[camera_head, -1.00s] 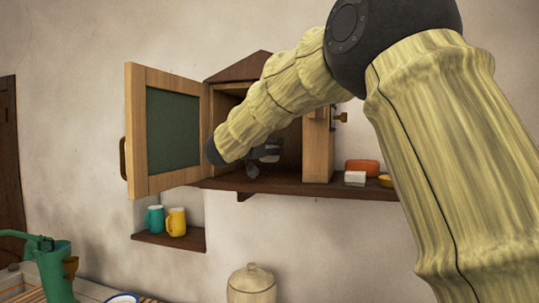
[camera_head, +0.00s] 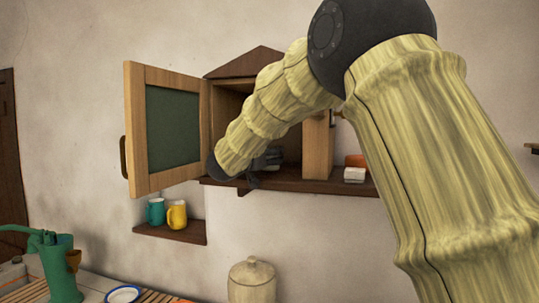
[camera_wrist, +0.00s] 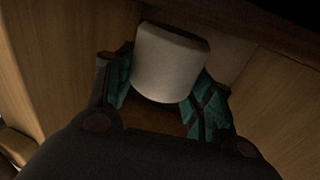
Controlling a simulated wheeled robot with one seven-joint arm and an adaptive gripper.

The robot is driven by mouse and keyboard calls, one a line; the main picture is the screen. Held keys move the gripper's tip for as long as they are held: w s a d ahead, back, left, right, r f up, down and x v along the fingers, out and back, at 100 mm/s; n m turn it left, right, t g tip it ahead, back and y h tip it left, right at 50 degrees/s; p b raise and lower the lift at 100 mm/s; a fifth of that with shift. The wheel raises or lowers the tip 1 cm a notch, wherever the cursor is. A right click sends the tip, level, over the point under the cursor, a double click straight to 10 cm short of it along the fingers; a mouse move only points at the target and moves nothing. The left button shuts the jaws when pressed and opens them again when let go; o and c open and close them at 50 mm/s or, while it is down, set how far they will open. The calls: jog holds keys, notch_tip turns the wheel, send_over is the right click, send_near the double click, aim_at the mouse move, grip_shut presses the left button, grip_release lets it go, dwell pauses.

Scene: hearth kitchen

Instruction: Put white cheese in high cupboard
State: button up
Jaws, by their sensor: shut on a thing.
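The white cheese (camera_wrist: 170,62), a pale block with a rounded near end, sits between the teal-padded fingers of my gripper (camera_wrist: 165,92) in the wrist view. My gripper (camera_head: 266,160) is shut on it at the mouth of the high cupboard (camera_head: 318,148). The cupboard is a wooden wall box with a peaked top. Its door (camera_head: 172,130), with a dark green panel, stands open to the left. In the head view the held cheese is hidden or too small to make out, and my arm covers much of the opening.
A dark shelf (camera_head: 320,187) runs under the cupboard. A white block (camera_head: 354,175) and an orange thing (camera_head: 354,160) stand on it to the right. Teal (camera_head: 155,212) and yellow (camera_head: 177,214) mugs sit in a niche below. A lidded jar (camera_head: 252,282) stands lower down.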

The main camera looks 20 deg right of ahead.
jog(key=shift+f, duration=0.3)
jog(key=o, duration=1.1)
jog(key=shift+r, duration=0.6)
jog(key=shift+b+v, duration=2.4)
jog(key=shift+v, duration=3.6)
